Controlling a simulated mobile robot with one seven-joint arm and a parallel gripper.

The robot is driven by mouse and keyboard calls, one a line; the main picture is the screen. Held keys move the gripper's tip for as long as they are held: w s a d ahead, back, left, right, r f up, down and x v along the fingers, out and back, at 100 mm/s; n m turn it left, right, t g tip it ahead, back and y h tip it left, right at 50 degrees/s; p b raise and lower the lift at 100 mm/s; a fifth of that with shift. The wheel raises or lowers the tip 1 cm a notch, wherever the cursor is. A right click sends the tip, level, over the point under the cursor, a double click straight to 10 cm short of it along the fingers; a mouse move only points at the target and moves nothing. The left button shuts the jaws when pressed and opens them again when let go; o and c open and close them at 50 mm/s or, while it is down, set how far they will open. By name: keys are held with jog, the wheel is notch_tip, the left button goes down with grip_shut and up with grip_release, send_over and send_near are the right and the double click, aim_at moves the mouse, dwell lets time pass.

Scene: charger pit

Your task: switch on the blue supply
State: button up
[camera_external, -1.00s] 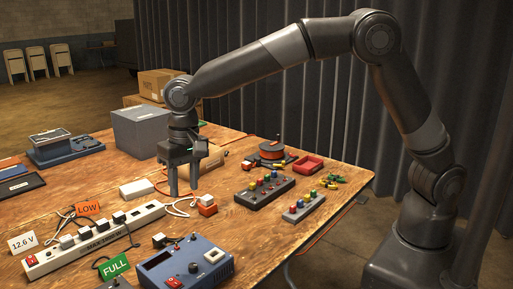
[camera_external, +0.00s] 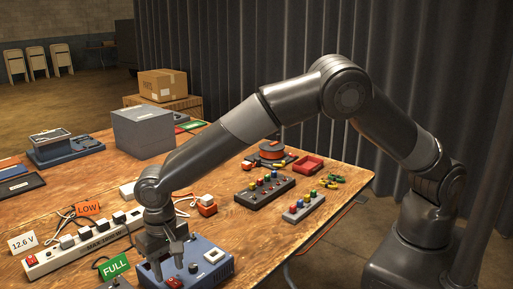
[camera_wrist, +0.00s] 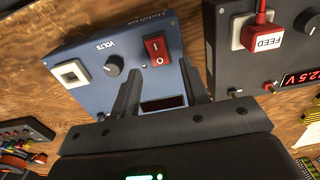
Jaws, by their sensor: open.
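The blue supply (camera_external: 212,271) sits at the front edge of the table in the external view, below my gripper (camera_external: 168,269). In the wrist view the blue supply (camera_wrist: 90,88) shows a black VOLTS knob (camera_wrist: 114,65), a white square socket (camera_wrist: 70,74) and a red rocker switch (camera_wrist: 157,48) marked I and O. Its small display (camera_wrist: 165,103) looks dark, with no digits readable. My gripper (camera_wrist: 158,68) is open and empty, its fingertips either side of the line to the red switch. Whether a finger touches the supply I cannot tell.
A dark unit (camera_wrist: 232,70) with a red FEED plug (camera_wrist: 262,36) and a lit red display stands close beside the supply. A white power strip (camera_external: 85,246) and green FULL card (camera_external: 114,267) lie left of it. Terminal blocks (camera_external: 264,190) stand to the right.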

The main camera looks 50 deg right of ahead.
jog(key=shift+f, duration=0.95)
